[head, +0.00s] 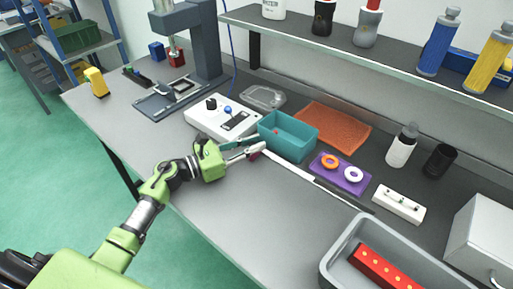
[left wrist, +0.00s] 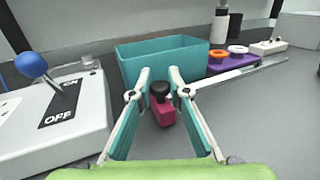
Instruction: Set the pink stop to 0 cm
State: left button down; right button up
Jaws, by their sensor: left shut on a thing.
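The pink stop (left wrist: 166,113), a small block with a black knob (left wrist: 159,90) on top, sits between the fingers of my left gripper (left wrist: 160,78) in the left wrist view. In the head view, only a bit of the pink stop (head: 255,155) shows beside the fingertips of my left gripper (head: 258,146). The gripper is shut on the stop. The stop is at the near-left end of a long pale rail (head: 290,168), which runs off to the right; it also shows in the left wrist view (left wrist: 240,73). Scale marks are too small to read. My right gripper is not in view.
A teal bin (head: 288,137) stands just behind the stop. A white switch box (head: 222,118) with a blue-knobbed lever is to the left. A purple tray (head: 340,174) with two rings lies behind the rail. A grey crate (head: 345,250) stands front right. The bench front is clear.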

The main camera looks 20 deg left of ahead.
pick_arm(q)
jog(key=shift+w+a+r, duration=0.15)
jog(key=shift+a+r, duration=0.05)
jog(key=shift+a, duration=0.05)
jog(key=c, duration=2)
grip_release()
jog(key=shift+c, duration=0.2)
jog(key=shift+o, duration=0.4)
jog(key=shift+a, duration=0.15)
jog(key=shift+f, duration=0.15)
jog(key=v, duration=1.2)
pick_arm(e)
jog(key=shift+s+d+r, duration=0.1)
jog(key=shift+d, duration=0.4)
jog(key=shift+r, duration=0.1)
